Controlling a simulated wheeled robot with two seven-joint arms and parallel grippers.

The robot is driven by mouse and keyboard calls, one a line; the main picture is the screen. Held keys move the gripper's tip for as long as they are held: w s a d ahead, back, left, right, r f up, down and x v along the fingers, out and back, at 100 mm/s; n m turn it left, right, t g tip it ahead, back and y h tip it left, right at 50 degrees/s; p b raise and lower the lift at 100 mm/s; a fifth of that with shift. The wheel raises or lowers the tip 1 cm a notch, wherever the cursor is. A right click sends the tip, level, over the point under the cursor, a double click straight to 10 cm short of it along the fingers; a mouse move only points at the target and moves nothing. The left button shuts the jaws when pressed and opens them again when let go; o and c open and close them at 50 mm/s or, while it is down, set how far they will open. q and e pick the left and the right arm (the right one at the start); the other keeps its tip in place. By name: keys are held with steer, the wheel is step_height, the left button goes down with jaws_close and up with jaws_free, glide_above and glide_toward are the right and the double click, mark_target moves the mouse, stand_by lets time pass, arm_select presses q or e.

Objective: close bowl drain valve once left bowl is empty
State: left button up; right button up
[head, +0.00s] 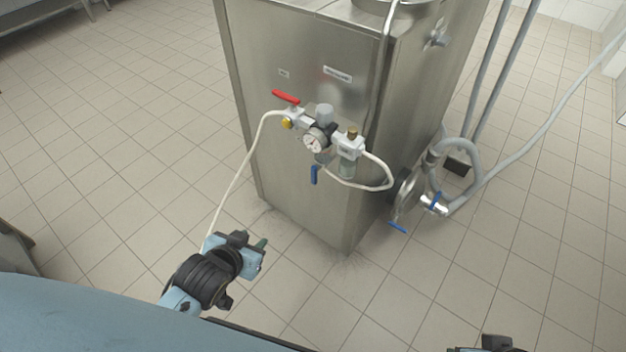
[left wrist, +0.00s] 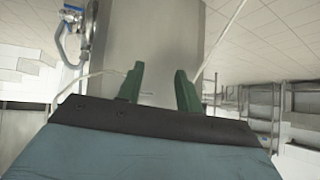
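The stainless steel machine (head: 300,70) stands in the middle of the head view. Only the edge of a round metal part (head: 385,6) shows on its top; I cannot see into any bowl. A blue-handled valve (head: 435,204) sits on the pipework low at the machine's right side, with another blue lever (head: 397,227) beside it. I cannot tell which is the bowl drain valve. My left gripper (head: 261,244) is in front of the machine, well apart from these handles. In the left wrist view its green fingers (left wrist: 158,92) are spread with nothing between. My right gripper (head: 485,345) is mostly cut off at the bottom edge.
An air unit with a gauge (head: 315,141), a red lever (head: 286,97) and a small blue lever (head: 314,175) sticks out from the machine's front. A pale hose (head: 236,180) hangs close to my left gripper. Grey hoses (head: 540,140) run at right. Tiled floor (head: 130,130) is clear at left.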

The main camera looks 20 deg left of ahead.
arm_select(q)
steer(key=w+d+m+t+h, duration=0.1)
steer(key=w+d+t+h, duration=0.15)
steer(key=w+t, duration=0.35)
steer(key=m+t+h+b, duration=0.1)
steer(key=m+h+b, duration=0.1)
steer(key=h+b, duration=0.15)
glide_toward(313, 178)
steer(key=w, duration=0.2)
steer(key=x, duration=0.2)
steer(key=b+x, duration=0.1)
steer(key=x, duration=0.2)
steer(key=shift+w+d+f, duration=0.2)
steer(key=shift+d, duration=0.1)
steer(key=shift+w+d, duration=0.15)
steer(key=shift+w, duration=0.2)
arm_select(e)
steer(key=w+a+r+t+y, duration=0.1)
steer(key=w+a+r+t, duration=0.2)
steer(key=w+r+t, duration=0.2)
steer(key=w+a+r+t+y, duration=0.2)
steer(key=w+a+r+t, duration=0.1)
steer(key=w+r+t, duration=0.3)
steer(key=shift+w+a+r+n+y, duration=0.3)
steer(key=shift+w+a+r+n, duration=0.1)
steer(key=shift+w+r, duration=0.3)
steer(key=shift+s, duration=0.1)
arm_select(q)
jaws_close()
